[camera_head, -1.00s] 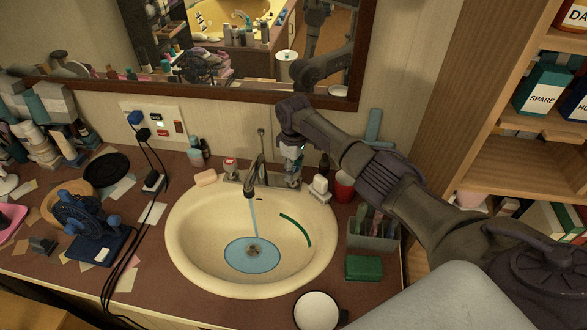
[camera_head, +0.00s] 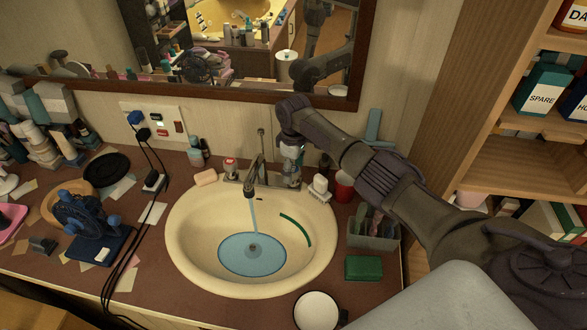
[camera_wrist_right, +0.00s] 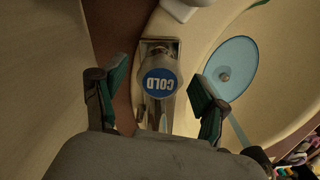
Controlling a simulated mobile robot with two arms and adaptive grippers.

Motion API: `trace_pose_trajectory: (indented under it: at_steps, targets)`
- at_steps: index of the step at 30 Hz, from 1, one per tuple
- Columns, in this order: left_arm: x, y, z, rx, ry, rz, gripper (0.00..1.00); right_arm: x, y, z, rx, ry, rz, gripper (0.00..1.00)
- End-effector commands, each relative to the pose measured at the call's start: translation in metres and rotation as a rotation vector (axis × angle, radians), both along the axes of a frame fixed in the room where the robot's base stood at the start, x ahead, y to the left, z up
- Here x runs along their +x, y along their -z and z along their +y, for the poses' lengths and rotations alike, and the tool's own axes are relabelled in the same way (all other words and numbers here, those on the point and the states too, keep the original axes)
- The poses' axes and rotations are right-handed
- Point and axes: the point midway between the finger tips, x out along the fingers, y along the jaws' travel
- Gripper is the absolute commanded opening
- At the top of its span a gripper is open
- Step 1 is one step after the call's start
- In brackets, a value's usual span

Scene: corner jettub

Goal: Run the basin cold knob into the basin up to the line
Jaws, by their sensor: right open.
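The basin (camera_head: 185,255) is cream and oval, set in the counter. Water runs from the faucet (camera_head: 252,180), and a blue pool (camera_head: 240,262) lies in the bottom around the drain. A green line (camera_head: 297,228) marks the right inner wall, above the pool's edge. The cold knob, with a blue COLD cap (camera_wrist_right: 160,83), shows in the right wrist view between the fingers of my right gripper (camera_wrist_right: 160,105). That gripper is open, a finger on each side of the knob. In the head view, my right gripper (camera_head: 294,172) is over the faucet's right side. My left gripper is not in view.
A red-capped hot knob (camera_head: 230,164) stands left of the faucet, near a soap bar (camera_head: 206,178). A toothbrush holder (camera_head: 373,232), green sponge (camera_head: 363,268) and red cup (camera_head: 344,187) sit right of the basin. A fan (camera_head: 82,218) and black cords lie left.

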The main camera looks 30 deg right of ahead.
Motion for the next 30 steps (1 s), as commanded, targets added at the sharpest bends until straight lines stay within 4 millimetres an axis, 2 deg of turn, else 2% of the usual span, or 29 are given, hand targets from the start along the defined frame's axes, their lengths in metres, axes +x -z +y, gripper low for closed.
trace_pose_trajectory:
  at_steps: [4, 8, 18, 21, 25, 30]
  targets:
    - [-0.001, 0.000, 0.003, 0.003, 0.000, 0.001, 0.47, 0.000, -0.003, 0.000, 0.001, 0.000, -0.001, 0.72]
    - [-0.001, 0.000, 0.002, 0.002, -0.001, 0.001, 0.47, 0.001, -0.018, 0.000, 0.000, -0.001, -0.004, 0.72]
    - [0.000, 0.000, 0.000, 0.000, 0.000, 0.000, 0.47, 0.001, -0.089, 0.000, 0.000, -0.001, -0.004, 0.72]
    - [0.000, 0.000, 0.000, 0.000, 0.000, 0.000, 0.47, 0.001, -0.104, 0.000, 0.000, 0.000, -0.002, 0.72]
    - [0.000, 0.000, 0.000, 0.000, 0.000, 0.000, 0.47, 0.001, -0.116, 0.000, 0.000, 0.000, -0.002, 0.72]
    - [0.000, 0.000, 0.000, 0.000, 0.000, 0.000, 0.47, 0.000, -0.120, 0.000, 0.000, 0.001, 0.000, 0.72]
